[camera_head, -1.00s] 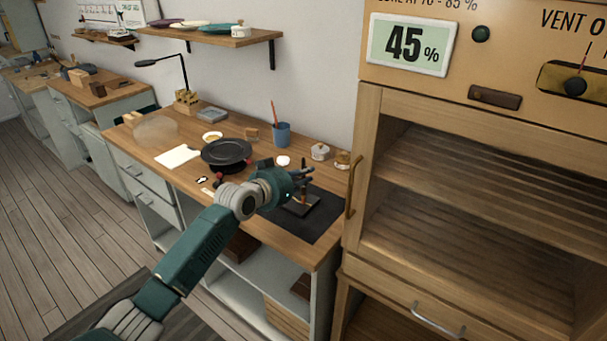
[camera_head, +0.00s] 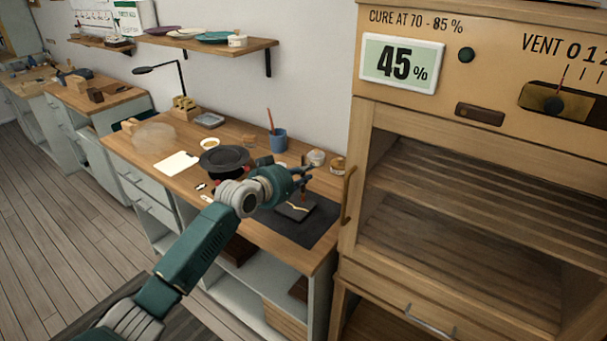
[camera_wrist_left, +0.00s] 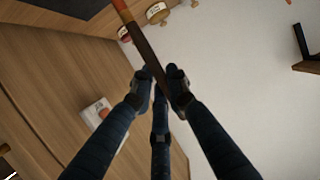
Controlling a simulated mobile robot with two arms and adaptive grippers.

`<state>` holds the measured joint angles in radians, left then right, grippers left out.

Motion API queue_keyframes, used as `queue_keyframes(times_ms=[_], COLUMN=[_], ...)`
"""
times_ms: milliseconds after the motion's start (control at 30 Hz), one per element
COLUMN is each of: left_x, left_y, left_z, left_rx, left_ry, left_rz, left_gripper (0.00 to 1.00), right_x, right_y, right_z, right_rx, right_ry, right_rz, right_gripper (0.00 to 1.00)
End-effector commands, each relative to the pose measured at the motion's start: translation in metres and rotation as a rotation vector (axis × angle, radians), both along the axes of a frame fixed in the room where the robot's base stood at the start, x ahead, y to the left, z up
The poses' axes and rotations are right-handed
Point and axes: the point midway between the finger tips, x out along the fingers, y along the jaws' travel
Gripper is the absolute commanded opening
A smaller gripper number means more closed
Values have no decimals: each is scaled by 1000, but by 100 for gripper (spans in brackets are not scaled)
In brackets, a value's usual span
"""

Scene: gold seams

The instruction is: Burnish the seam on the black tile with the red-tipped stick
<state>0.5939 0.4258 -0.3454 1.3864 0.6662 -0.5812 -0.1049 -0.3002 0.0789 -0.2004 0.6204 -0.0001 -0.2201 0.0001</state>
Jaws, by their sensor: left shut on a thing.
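The black tile (camera_head: 295,211) lies on a dark mat (camera_head: 313,231) at the right end of the bench, with a pale gold seam showing across it. My left gripper (camera_head: 303,178) is above the tile's far right side, shut on the red-tipped stick (camera_head: 303,198). In the left wrist view, the fingers (camera_wrist_left: 160,85) close around the dark shaft of the stick (camera_wrist_left: 141,42); its orange-red part reaches the top edge, and its end is out of frame. The stick appears to be above the tile, but I cannot tell the exact gap. My right gripper is not in view.
The wooden cabinet (camera_head: 362,165) rises close on the right. A white sheet (camera_head: 178,162) lies further left.

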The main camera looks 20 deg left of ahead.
Motion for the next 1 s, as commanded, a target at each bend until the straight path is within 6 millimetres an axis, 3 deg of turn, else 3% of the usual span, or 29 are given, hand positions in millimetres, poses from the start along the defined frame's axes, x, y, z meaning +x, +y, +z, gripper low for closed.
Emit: queue_keyframes(times_ms=[700, 1000], left_x=[4, 4], left_y=[-1, -1], left_z=[35, 38], left_rx=[-2, -1], left_ry=[0, 0], left_rz=[5, 6], left_gripper=[0, 0], right_x=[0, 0], right_y=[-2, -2], right_z=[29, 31], right_rx=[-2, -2], right_ry=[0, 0], right_rz=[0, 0], right_gripper=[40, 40])
